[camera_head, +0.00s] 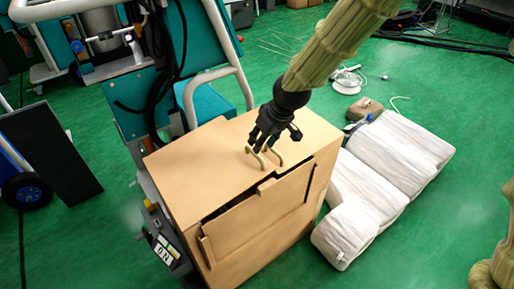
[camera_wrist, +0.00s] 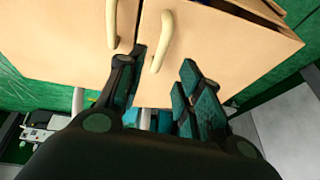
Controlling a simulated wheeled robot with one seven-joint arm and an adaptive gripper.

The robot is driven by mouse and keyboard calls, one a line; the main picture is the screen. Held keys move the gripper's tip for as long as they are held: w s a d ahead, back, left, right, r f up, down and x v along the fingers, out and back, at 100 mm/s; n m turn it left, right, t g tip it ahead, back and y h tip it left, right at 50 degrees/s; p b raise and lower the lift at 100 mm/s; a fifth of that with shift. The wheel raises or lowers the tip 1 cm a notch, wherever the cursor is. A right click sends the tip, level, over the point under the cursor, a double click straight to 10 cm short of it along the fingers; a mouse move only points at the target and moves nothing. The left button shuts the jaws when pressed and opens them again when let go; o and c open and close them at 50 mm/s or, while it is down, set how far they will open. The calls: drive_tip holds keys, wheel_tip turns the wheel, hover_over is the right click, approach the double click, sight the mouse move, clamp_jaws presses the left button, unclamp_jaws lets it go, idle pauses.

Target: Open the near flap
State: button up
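A tan box (camera_head: 205,165) stands in the middle of the head view. Two small curved tan handles stand on its top, the left one (camera_head: 257,158) and the right one (camera_head: 274,156). In the wrist view, the left handle (camera_wrist: 111,22) and right handle (camera_wrist: 162,42) sit either side of a dark seam between two panels. Both panels look flat; I cannot tell which is the near flap. My gripper (camera_head: 272,141) is just above the handles, fingers apart. In the wrist view my gripper (camera_wrist: 163,62) has the right handle between its fingers, with no clear contact.
A front panel (camera_head: 262,212) sits slightly askew, with dark gaps along its upper edge. White padded cushions (camera_head: 360,195) lie right of the box. A teal and metal frame (camera_head: 215,100) stands close behind it. Green floor (camera_head: 455,235) is clear at right.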

drive_tip(key=shift+p+x, duration=0.4)
drive_tip(key=shift+x, duration=2.75)
drive_tip(key=shift+d, duration=0.1)
clamp_jaws()
